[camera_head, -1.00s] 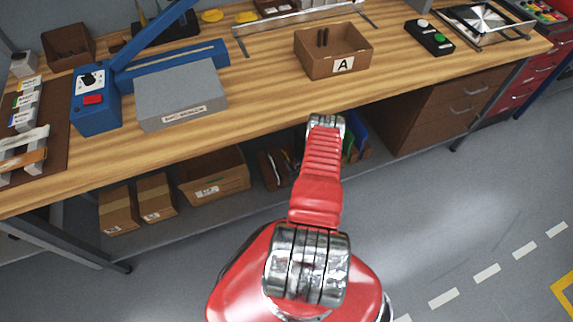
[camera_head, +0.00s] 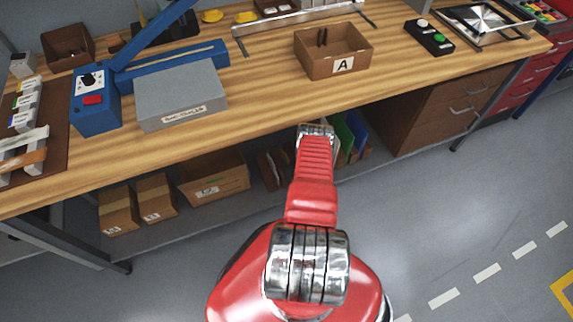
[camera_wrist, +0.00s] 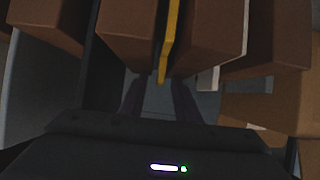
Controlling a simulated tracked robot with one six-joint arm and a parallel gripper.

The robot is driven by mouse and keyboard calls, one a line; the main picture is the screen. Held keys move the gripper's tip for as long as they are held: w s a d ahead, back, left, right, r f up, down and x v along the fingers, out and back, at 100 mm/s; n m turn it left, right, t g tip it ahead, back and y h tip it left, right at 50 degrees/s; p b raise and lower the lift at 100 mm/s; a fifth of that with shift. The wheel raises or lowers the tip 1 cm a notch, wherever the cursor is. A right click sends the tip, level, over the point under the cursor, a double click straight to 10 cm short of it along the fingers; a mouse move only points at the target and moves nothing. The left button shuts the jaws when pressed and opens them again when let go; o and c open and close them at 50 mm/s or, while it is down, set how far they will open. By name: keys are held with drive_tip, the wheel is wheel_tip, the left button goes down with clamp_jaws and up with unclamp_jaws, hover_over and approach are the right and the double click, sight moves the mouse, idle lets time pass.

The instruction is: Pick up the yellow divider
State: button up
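The yellow divider (camera_wrist: 171,40) shows in the wrist view as a thin upright strip between two brown blocks, a left one (camera_wrist: 127,25) and a right one (camera_wrist: 212,35). Its near end hangs at the upper middle of the picture. My gripper (camera_wrist: 158,98) shows there as two dark fingers with a grey gap between them. The divider's near end lines up with this gap, with nothing seen gripped. In the head view my red arm reaches down toward the shelf under the bench; the gripper and the yellow divider are hidden there.
A green sheet (camera_head: 343,135) and a blue sheet (camera_head: 358,128) stand on the lower shelf, right of my arm. Cardboard boxes (camera_head: 214,178) stand to the left. The drawer unit (camera_head: 440,105) is to the right, with the bench top (camera_head: 270,100) above.

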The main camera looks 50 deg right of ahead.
drive_tip(key=shift+c, duration=0.2)
clamp_jaws()
idle(0.3)
idle(0.3)
